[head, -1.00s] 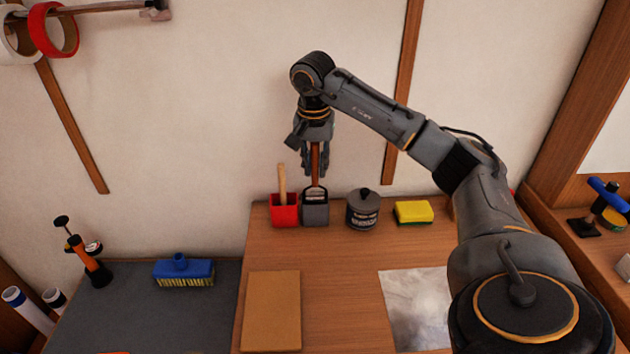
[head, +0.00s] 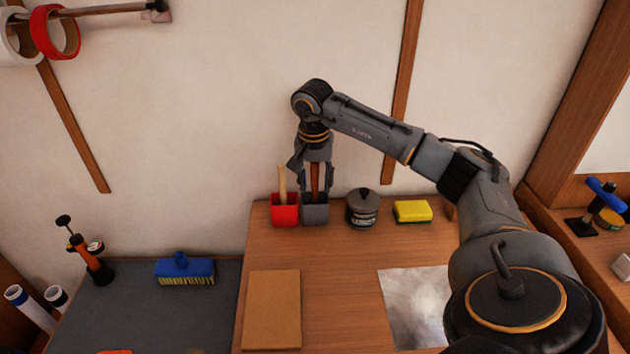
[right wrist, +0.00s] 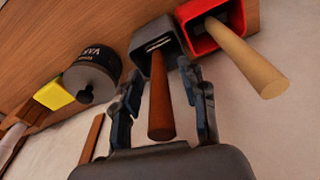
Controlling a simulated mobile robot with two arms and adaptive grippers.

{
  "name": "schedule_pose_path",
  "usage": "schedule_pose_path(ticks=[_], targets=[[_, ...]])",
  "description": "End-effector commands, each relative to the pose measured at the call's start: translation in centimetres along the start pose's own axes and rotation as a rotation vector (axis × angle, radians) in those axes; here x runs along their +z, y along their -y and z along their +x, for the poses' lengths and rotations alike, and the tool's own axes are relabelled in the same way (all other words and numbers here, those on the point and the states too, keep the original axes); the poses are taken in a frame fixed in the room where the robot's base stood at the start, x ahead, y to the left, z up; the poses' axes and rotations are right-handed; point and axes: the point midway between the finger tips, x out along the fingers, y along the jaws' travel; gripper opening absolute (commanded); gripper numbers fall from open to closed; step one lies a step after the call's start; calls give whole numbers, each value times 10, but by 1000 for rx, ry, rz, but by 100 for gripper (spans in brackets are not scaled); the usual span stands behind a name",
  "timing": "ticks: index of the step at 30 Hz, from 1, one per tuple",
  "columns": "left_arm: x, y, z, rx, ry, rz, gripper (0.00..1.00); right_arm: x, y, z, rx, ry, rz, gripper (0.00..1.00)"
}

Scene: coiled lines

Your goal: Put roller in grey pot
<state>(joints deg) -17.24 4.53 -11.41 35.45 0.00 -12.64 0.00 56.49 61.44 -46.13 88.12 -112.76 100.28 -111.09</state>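The roller's brown handle (head: 315,176) stands upright out of the grey pot (head: 315,214), its lower end inside the pot. The roller (right wrist: 161,112) also shows in the right wrist view, with its head down in the grey pot (right wrist: 172,33). My right gripper (head: 316,190) points down over the pot, its fingers open on either side of the handle. The right wrist view shows gaps between the handle and both fingers. The bottom of the pot is hidden. My left gripper is not in view.
A red pot (head: 285,212) with a pale wooden handle stands close left of the grey pot. A dark lidded tin (head: 362,210) and a yellow sponge (head: 412,211) stand to the right. The wall is close behind. A brown board (head: 271,309) lies in front.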

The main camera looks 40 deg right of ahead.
Motion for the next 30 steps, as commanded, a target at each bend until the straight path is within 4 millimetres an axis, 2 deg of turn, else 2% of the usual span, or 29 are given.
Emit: schedule_pose_path(ticks=[9,13,17,21,24,27,30], targets=[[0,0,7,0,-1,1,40,0,0,-2,-2,-2,0,42],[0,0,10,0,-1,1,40,-1,1,-26,-6,-5,0,42],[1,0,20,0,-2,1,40,6,-5,-55,-5,-7,-1,42],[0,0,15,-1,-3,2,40,6,-5,-93,-5,-5,0,42],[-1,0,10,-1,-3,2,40,6,-5,-113,-4,-4,0,42],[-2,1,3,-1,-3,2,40,6,-6,-129,-2,-3,1,42],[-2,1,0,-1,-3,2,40,6,-6,-136,-1,-2,1,42]])
